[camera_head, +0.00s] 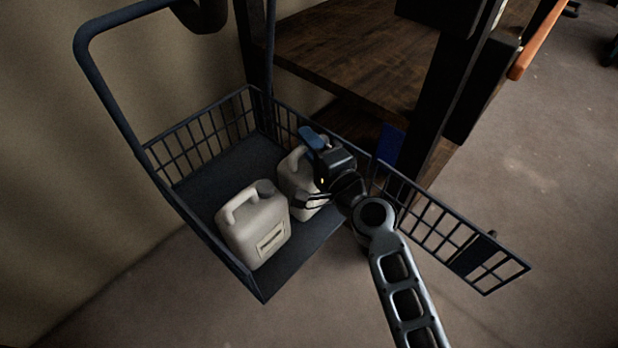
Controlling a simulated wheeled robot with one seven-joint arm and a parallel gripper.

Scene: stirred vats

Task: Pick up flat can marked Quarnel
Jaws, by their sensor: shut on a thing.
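Two pale flat cans with moulded handles stand in a dark wire basket (205,225). The nearer can (243,228) shows a small label on its front, too small to read here. The farther can (296,172) stands behind it to the right, partly hidden by my gripper. My gripper (308,199) comes in from the right and is shut on the farther can. Any label on that can is hidden, so I cannot tell which one is marked Quarnel. I cannot tell whether the held can touches the basket floor.
A gate-like wire panel (455,232) stands out to the right of the basket, close to my arm. A dark post and a brown wooden shelf (345,50) rise behind. A tall bar (95,85) stands at the left. The basket floor is clear at the back left.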

